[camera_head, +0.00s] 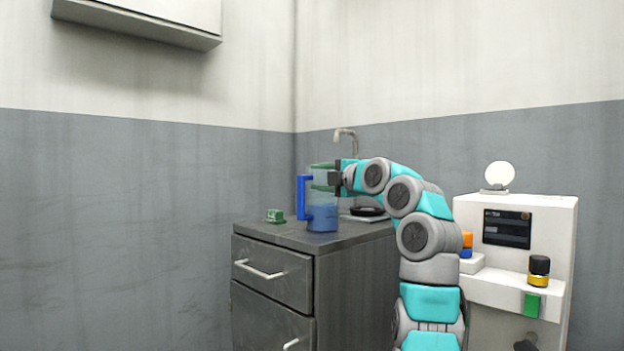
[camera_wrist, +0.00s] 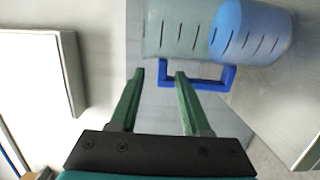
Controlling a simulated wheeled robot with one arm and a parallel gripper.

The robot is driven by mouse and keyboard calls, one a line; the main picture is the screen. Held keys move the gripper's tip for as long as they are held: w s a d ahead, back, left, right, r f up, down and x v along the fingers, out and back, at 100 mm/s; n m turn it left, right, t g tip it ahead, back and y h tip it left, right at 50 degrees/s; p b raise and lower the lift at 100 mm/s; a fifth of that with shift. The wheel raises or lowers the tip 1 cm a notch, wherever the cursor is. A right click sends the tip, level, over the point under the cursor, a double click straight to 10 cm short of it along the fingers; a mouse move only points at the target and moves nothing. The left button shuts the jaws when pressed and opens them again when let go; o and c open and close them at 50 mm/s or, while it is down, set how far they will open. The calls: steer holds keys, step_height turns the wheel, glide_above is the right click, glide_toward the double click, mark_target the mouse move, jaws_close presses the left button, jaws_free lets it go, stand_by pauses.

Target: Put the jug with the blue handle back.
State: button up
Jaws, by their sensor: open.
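The jug (camera_head: 322,218) is clear, with blue in its lower part and a blue handle (camera_head: 303,198) on its left side. It stands upright on the grey cabinet top (camera_head: 283,231). In the wrist view the jug (camera_wrist: 180,28) lies beyond my fingertips, and its handle (camera_wrist: 206,85) passes by the right fingertip. My gripper (camera_head: 321,177) is at the jug's upper part, reaching in from the right. Its green fingers are apart in the wrist view (camera_wrist: 160,74), with nothing clamped. I cannot tell whether the fingers touch the jug.
A small green object (camera_head: 275,216) sits left of the jug. A black round item (camera_head: 367,211) lies by the tap (camera_head: 346,134). A white machine (camera_head: 560,235) stands on the right. A wall cabinet (camera_head: 145,20) hangs at upper left.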

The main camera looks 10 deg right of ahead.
steer(key=shift+v, duration=1.6)
